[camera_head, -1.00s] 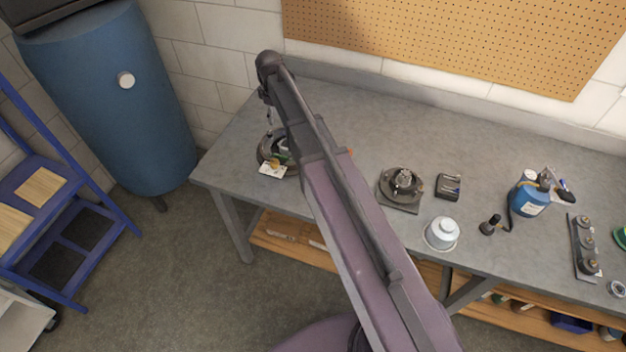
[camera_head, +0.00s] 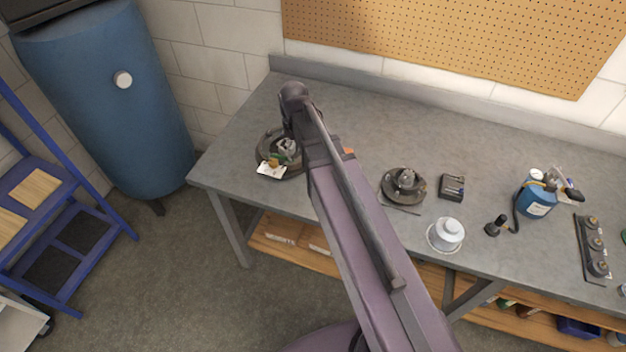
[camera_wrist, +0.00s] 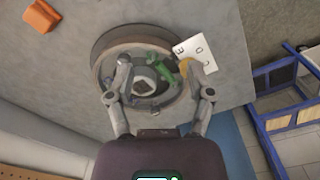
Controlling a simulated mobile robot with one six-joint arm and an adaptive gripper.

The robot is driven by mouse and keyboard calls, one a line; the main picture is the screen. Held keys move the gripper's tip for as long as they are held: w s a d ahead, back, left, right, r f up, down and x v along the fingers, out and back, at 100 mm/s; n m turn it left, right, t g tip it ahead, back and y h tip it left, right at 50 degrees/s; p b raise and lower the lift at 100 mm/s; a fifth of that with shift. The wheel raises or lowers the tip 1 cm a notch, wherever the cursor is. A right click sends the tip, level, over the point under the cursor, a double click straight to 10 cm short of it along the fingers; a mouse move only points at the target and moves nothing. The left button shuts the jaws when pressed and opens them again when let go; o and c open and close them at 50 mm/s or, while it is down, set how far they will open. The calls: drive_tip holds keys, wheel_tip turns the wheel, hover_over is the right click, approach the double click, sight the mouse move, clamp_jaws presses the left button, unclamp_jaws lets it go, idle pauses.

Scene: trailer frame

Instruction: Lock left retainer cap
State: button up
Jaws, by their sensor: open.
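A round dark drum-like assembly (camera_head: 264,152) sits at the left end of the workbench. It also shows in the wrist view (camera_wrist: 100,48). Inside its rim are a green part (camera_wrist: 158,68) and a grey round part (camera_wrist: 143,80) with a dark square on it. A white card (camera_wrist: 197,52) with dark marks and a yellow piece lies at the rim. I cannot tell which small part is the left retainer cap. Contact cannot be told. My arm partly hides the assembly in the head view.
An orange block (camera_wrist: 40,17) lies on the bench beside the assembly. A second round assembly (camera_head: 404,186), a small dark tray (camera_head: 452,187), a white pot (camera_head: 447,234) and a blue canister (camera_head: 536,199) stand further right. The bench behind is clear. A blue tank (camera_head: 110,100) stands left.

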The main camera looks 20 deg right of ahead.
drive_tip(key=s+d+f+m+b, duration=0.2)
drive_tip(key=s+f+m, duration=0.1)
drive_tip(key=s, duration=0.7)
drive_tip(key=shift+m+b, duration=0.3)
drive_tip(key=shift+m, duration=0.4)
drive_tip(key=shift+s+d, duration=0.1)
drive_tip(key=shift+s, duration=0.1)
drive_tip(key=shift+s, duration=0.45)
